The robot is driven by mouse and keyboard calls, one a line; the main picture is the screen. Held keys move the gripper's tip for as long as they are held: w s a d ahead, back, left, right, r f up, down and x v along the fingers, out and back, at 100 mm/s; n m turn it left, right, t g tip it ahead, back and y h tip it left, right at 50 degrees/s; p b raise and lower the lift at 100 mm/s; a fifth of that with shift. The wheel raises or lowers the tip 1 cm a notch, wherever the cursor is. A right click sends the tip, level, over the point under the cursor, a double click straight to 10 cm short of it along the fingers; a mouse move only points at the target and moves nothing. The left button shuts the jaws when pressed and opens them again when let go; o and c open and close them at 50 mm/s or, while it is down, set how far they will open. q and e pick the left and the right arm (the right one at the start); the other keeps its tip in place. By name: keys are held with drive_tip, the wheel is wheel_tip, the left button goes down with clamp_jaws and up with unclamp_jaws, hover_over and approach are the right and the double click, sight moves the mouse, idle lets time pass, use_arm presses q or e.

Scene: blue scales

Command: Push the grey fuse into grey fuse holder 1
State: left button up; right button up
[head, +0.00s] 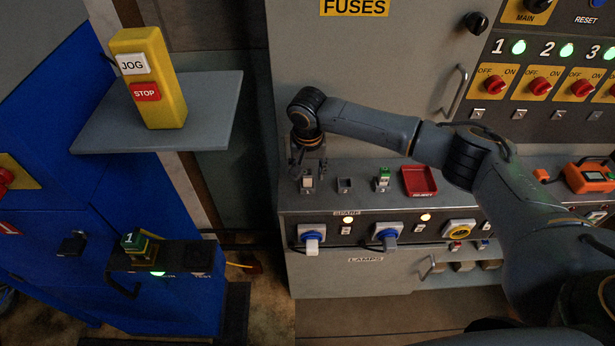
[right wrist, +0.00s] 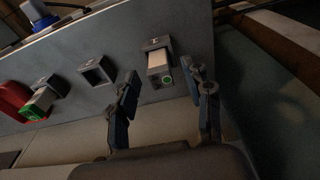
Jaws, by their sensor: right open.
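The grey fuse (head: 308,182) stands in the leftmost holder on the grey ledge. In the right wrist view the pale grey fuse (right wrist: 158,62) sticks partly out of its square grey holder (right wrist: 155,44) and shows a green ring on its end. I cannot read the holder's number. My right gripper (head: 308,164) is above this holder. In the right wrist view its open fingers (right wrist: 163,80) lie to either side of the fuse's end, with gaps showing and nothing gripped. My left gripper is not in view.
An empty holder (head: 344,185) is beside it, then a holder with a green-topped fuse (head: 383,178) and a red reject tray (head: 419,182). Blue knobs (head: 311,236) sit on the panel below. A yellow jog/stop box (head: 148,80) stands on a shelf at left.

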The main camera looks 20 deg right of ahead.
drive_tip(key=shift+f, duration=0.75)
drive_tip(key=shift+c, duration=0.4)
clamp_jaws()
drive_tip(key=shift+r, duration=0.15)
